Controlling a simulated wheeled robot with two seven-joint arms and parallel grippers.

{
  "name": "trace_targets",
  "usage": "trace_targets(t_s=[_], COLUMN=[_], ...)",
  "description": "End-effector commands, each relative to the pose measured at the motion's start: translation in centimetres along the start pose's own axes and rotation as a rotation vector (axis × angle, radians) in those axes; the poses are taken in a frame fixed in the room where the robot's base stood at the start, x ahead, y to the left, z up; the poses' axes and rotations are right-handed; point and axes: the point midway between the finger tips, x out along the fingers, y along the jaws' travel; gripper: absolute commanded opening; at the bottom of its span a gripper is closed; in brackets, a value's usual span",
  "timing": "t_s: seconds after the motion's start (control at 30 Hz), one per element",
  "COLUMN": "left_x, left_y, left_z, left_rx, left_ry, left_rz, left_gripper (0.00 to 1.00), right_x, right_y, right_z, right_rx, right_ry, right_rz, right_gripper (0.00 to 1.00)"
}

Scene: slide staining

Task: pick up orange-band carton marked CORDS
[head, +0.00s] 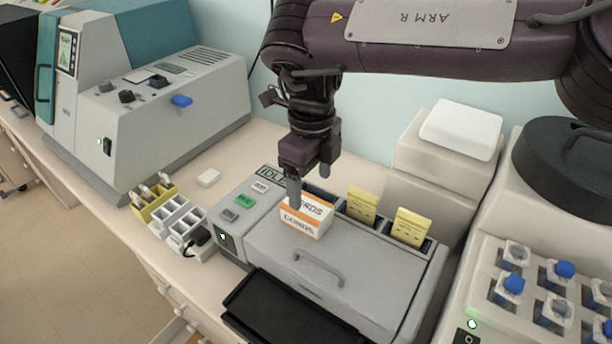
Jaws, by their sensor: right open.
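The orange-band carton marked CORDS (305,219) is a small white box with an orange stripe and dark lettering. It sits on top of the grey slide stainer (345,264), near its left rear part. My right gripper (296,196) points down at the carton from above, with a finger in front of the carton's upper left edge. The gripper is open, and its far finger is hard to make out. I cannot tell whether the fingers touch the carton. My left gripper is out of view.
Two yellow cards or racks (362,204) stand in slots right of the carton. A black tray (290,310) juts from the stainer's front. A white and yellow rack (172,216) stands left. Machines with blue-capped bottles (513,284) stand right. A large grey-teal machine (150,110) stands back left.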

Motion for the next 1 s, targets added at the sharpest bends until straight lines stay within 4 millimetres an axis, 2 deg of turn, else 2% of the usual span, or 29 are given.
trace_targets(t_s=[0.17, 0.3, 0.43, 0.57, 0.7, 0.8, 0.97, 1.0], left_x=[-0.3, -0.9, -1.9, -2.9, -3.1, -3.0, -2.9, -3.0], left_y=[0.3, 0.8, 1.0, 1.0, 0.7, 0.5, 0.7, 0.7], left_z=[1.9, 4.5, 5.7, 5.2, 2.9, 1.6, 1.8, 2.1], left_rx=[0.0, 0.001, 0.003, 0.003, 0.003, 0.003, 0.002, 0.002], left_ry=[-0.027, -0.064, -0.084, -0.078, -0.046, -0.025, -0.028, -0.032], left_rz=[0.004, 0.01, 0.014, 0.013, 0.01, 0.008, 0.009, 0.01], left_gripper=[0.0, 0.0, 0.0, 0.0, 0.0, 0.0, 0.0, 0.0], right_x=[0.9, 2.5, 3.9, 5.9, 7.4, 7.8, 7.8, 7.8], right_y=[0.1, 0.1, 0.2, 0.3, 0.3, 0.2, 0.2, 0.2], right_z=[0.0, 0.1, 0.4, 0.8, 0.8, 0.8, 0.8, 0.8], right_rx=[-0.002, 0.0, -0.001, 0.0, 0.0, -0.001, 0.0, 0.0], right_ry=[0.003, 0.003, 0.003, 0.004, 0.002, 0.0, 0.0, 0.0], right_rz=[0.001, 0.002, 0.003, 0.002, 0.0, -0.001, -0.001, -0.001], right_gripper=[0.75, 0.75, 0.75, 0.75, 0.75, 0.75, 0.75, 0.7])
